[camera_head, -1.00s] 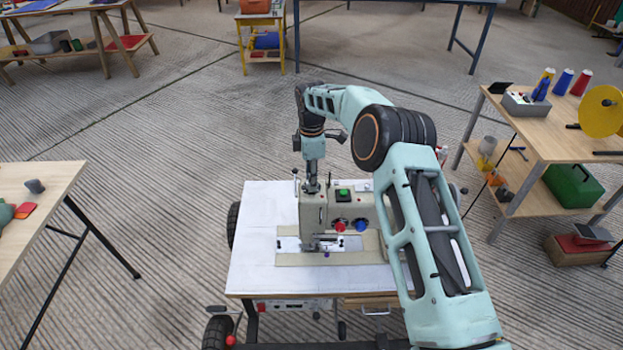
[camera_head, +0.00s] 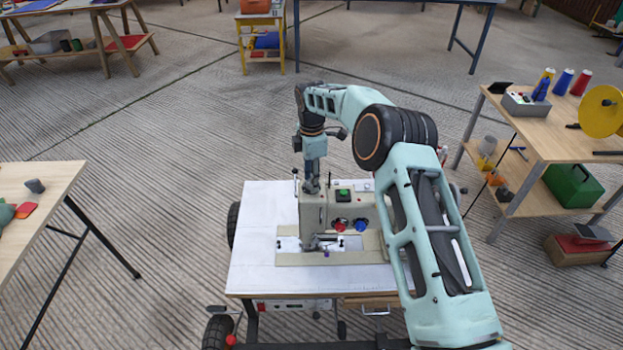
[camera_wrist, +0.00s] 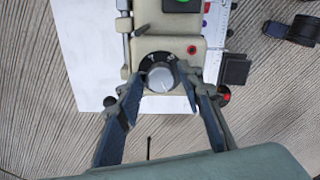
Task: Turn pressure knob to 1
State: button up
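In the wrist view, a grey round knob (camera_wrist: 160,79) with a dark dial ring and white markings sits on the beige sewing machine (camera_wrist: 142,22). A pale pointer mark shows on its face, but I cannot read its setting for sure. My gripper (camera_wrist: 160,82) is open, with one blue-grey finger on each side of the knob. The fingertips look close to it, and a gap to the knob remains visible. In the head view, my gripper (camera_head: 311,186) is above the machine (camera_head: 312,214), and the knob is hidden.
The machine stands on a white-topped wheeled table (camera_head: 260,215). It carries a green button (camera_head: 343,195), a red knob (camera_head: 340,225) and a blue knob (camera_head: 361,225). Wooden tables stand left (camera_head: 50,180) and right (camera_head: 545,140), with open floor between.

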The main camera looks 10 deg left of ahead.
jog(key=shift+o, duration=0.3)
notch_tip(320, 180, up, 12)
dwell(0.4)
dwell(0.4)
